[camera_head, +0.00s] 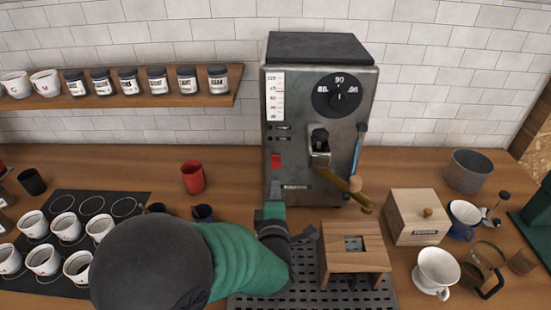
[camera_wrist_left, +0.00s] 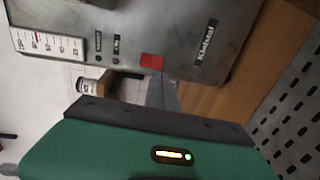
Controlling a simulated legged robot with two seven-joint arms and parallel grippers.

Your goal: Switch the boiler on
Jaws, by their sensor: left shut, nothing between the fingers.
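The boiler (camera_head: 315,130) is a tall grey metal box with a dark top against the tiled wall. A red switch (camera_head: 276,161) is low on the left of its front; it also shows in the left wrist view (camera_wrist_left: 152,61). My left gripper (camera_head: 274,187) is shut and empty, just below the red switch in the head view. In the left wrist view its fingertips (camera_wrist_left: 160,85) are close under the switch. I cannot tell whether they touch it. My right gripper is not in view.
A wooden-handled lever (camera_head: 345,190) juts from the boiler. A wooden stand (camera_head: 355,262) and a wooden box (camera_head: 418,217) are at right. A red cup (camera_head: 193,177) is left of the boiler. Several white cups stand on a dark mat (camera_head: 125,205).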

